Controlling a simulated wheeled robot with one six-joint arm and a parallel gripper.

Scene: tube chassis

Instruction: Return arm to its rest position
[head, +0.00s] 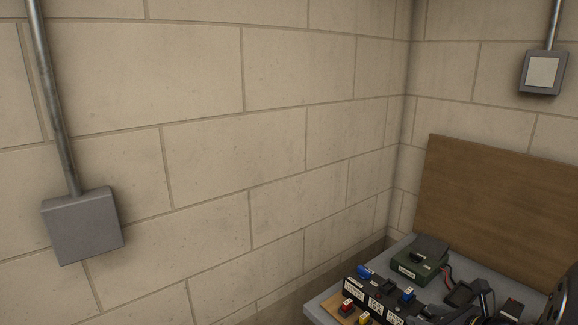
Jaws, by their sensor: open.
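I cannot make out my gripper or its fingertips in the head view. Dark rounded shapes at the lower right edge are cut off by the frame, and I cannot tell what they are. The task names no other object.
A grey bench (322,304) in the lower right corner holds a dark green box (419,265) and a black block (373,298) with labels and coloured parts. A brown board (497,205) stands behind it. A grey wall box (82,226) is at left, a switch (543,72) at upper right.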

